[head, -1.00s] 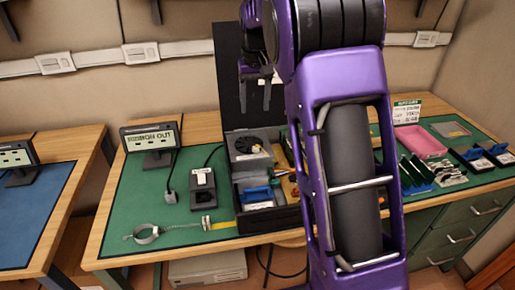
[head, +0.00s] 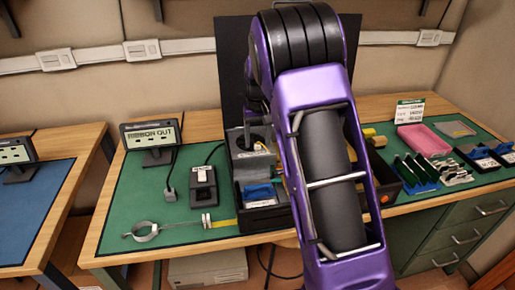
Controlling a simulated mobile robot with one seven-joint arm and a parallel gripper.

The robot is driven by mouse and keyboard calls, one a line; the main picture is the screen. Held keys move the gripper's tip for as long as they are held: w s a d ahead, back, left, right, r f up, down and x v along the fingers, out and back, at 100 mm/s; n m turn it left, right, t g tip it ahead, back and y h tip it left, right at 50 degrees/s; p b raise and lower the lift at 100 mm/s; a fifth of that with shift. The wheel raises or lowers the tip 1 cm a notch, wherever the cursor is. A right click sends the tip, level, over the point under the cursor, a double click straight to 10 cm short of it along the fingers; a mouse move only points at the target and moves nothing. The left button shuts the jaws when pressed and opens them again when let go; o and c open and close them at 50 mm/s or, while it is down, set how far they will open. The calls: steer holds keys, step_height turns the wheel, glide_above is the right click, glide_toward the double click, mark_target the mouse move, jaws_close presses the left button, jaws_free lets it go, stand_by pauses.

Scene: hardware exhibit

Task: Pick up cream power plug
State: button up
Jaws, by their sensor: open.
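I cannot pick out a cream power plug for certain; it may be hidden behind my arm or too small to tell. My gripper (head: 255,138) is partly hidden behind my purple arm. It is open and low over the grey compartment (head: 246,163) at the left of the black organiser box (head: 266,219). I see nothing held between its fingers, though the view of them is poor. A small yellow block (head: 369,133) and a yellowish piece beside it show just right of my arm.
A label printer (head: 203,196) and a display (head: 152,140) stand left of the box on the green mat (head: 180,215). A ring clamp (head: 141,232) lies in front.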

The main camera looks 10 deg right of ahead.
steer(key=shift+f, duration=0.4)
jaws_close()
steer(key=shift+r, duration=0.1)
